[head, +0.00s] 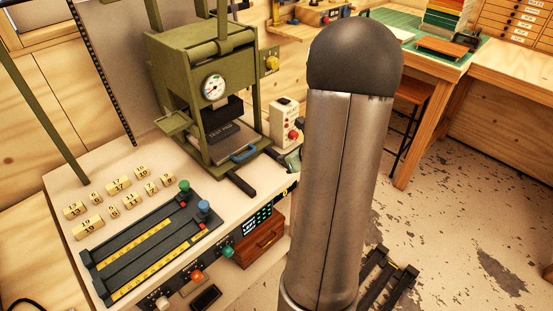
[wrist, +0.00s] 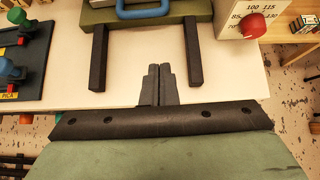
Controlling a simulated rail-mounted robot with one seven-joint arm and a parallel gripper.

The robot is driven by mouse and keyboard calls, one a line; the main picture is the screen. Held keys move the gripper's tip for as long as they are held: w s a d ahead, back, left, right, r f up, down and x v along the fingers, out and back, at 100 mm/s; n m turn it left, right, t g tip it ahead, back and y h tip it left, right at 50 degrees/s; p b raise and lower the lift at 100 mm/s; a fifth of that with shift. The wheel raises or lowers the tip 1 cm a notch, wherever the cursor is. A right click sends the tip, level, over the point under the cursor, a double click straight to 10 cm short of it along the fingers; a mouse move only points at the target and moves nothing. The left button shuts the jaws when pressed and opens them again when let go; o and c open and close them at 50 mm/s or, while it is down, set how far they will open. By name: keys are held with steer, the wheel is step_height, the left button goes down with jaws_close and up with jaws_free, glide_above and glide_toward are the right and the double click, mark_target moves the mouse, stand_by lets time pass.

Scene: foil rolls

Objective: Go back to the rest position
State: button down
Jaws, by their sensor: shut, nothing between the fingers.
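My gripper (wrist: 158,84) shows in the wrist view with its two dark fingers together and nothing between them. The fingertips point toward the cream bench top (wrist: 225,75), in the gap between the two dark rails (wrist: 97,60) of the green press. I cannot tell how high the fingers are above the bench. In the head view the gripper cannot be made out clearly; a large metal column with a dark domed cap, likely mine, hides much of the middle.
The green press (head: 205,90) with a gauge and blue handle (head: 243,155) stands at the bench's back. A control box (head: 285,121) is beside it. Numbered blocks (head: 118,186) and a slotted dark fixture (head: 150,240) lie left. Open floor (head: 450,215) is at the right.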

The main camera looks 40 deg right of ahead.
steer(key=shift+s+r, duration=0.2)
steer(key=shift+s, duration=0.1)
steer(key=s+a+r+n+g+y, duration=0.1)
steer(key=a+r+n+g+y, duration=0.15)
steer(key=a+n, duration=0.7)
steer(key=s+a+r+n+g+y, duration=0.1)
steer(key=a+r+n+g+y, duration=0.15)
steer(key=a+n, duration=0.65)
steer(key=s+a+r+n+g+h, duration=0.1)
steer(key=s+a+n+g+h, duration=0.1)
steer(key=s+a+n, duration=0.3)
steer(key=s+a+r+n+g+h, duration=0.1)
steer(key=s+a+n+h, duration=0.3)
steer(key=s+n, duration=0.5)
steer(key=shift+s+a+r+n+g, duration=0.2)
steer(key=shift+a+n+g, duration=0.5)
steer(key=shift+n, duration=0.55)
steer(key=shift+d, duration=0.1)
